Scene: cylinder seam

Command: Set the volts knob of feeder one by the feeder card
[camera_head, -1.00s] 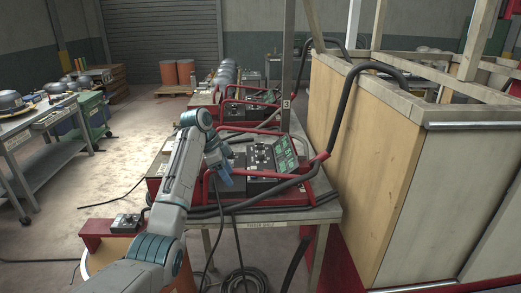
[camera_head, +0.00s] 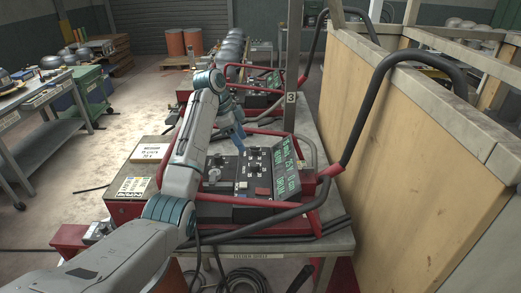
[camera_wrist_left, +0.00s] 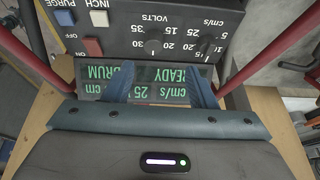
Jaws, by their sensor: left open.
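Feeder one's black control panel (camera_head: 232,181) sits in a red tube frame on the bench. In the left wrist view, which shows the panel upside down, the black volts knob (camera_wrist_left: 153,47) is beside the cm/s knob (camera_wrist_left: 207,45). The volts scale shows 15, 20, 30 and 35; its pointer is too small to read. My left gripper (camera_wrist_left: 162,90) is open and empty, its blue fingers in front of the green display, apart from the knob. In the head view, the left gripper (camera_head: 238,141) is above the panel. A white printed card (camera_head: 150,153) lies left of it, its text unreadable.
The lit display (camera_head: 286,168) reads READY DRUM in the wrist view. A coloured chart (camera_head: 133,187) lies left of the panel. A red tube handle with a black hose (camera_head: 362,115) rises at right, beside a wooden-sided crate (camera_head: 415,150). A second feeder (camera_head: 250,95) stands behind.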

